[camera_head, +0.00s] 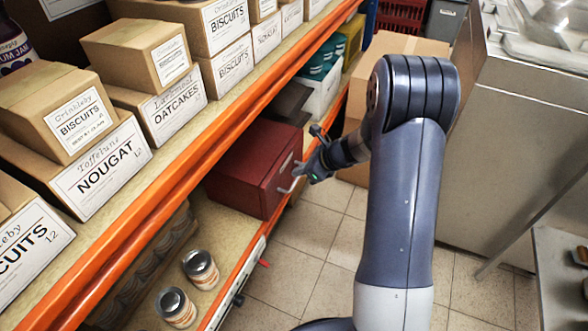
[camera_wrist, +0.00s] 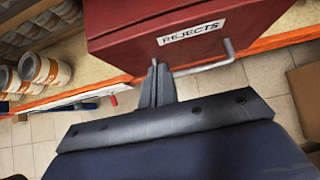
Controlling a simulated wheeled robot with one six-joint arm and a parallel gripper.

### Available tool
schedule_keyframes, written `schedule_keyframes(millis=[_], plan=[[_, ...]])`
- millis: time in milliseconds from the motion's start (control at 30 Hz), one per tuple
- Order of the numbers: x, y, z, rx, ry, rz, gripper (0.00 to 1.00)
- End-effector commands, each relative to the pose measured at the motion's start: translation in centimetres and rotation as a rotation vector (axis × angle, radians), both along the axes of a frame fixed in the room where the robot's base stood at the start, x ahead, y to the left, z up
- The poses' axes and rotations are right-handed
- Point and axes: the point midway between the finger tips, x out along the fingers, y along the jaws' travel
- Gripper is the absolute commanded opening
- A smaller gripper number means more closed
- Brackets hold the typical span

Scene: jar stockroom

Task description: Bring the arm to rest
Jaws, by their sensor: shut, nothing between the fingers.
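My arm reaches forward along the shelving in the head view, with my gripper (camera_head: 303,176) beside a dark red box. In the wrist view my gripper (camera_wrist: 157,72) has its two fingers together, with nothing seen between them. The fingertips are close to the front of the red box (camera_wrist: 125,35), near the left end of its pale bar handle (camera_wrist: 208,63). I cannot tell whether they touch it. The box carries a "REJECTS" label (camera_wrist: 191,33). It also shows on the lower shelf in the head view (camera_head: 247,165).
Two lidded jars (camera_head: 189,287) stand on the lower shelf (camera_head: 222,232). Cartons, including one marked nougat (camera_head: 100,170), fill the upper shelf. A steel unit (camera_head: 520,150) stands at right. Tiled floor (camera_head: 300,265) is open between.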

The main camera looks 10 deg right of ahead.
Motion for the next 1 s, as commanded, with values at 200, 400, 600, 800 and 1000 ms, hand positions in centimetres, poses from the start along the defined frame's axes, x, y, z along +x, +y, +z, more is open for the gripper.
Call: schedule_keyframes(millis=[200,400,600,800,1000], plan=[[-2.1,-3.4,4.2,-0.003,-0.002,-0.004,0.00],[-3.4,-5.2,6.3,-0.002,0.000,-0.003,0.00],[-3.9,-5.8,6.9,-0.002,0.002,-0.002,0.00],[-4.0,-5.9,6.9,-0.002,0.003,-0.001,0.00],[-3.8,-5.6,6.6,-0.002,0.003,0.000,0.00]])
